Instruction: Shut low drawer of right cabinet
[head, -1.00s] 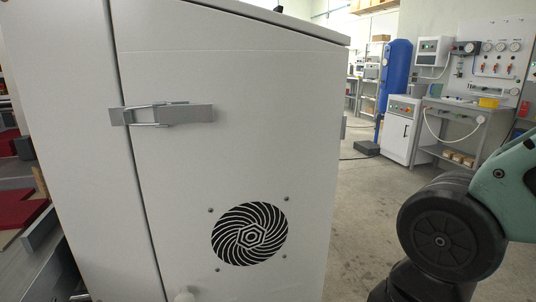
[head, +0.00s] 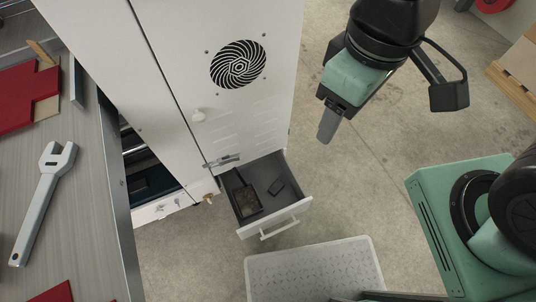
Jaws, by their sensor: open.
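The low drawer (head: 289,211) at the foot of the white cabinet (head: 180,60) is pulled out. Its white front has a bar handle (head: 279,229), and its grey inside holds a dark box (head: 247,201) and a smaller dark item (head: 276,187). My gripper (head: 327,127) is in the air to the right of the cabinet, above and to the right of the drawer, pointing down. It touches nothing. Its fingers overlap in this view, so the gap between them is hidden.
A white perforated platform (head: 313,270) is on the floor in front of the drawer. A grey bench (head: 85,180) at left carries a wrench (head: 43,195) and red pieces (head: 25,95). A wooden pallet (head: 512,85) is at the upper right. The floor right of the drawer is clear.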

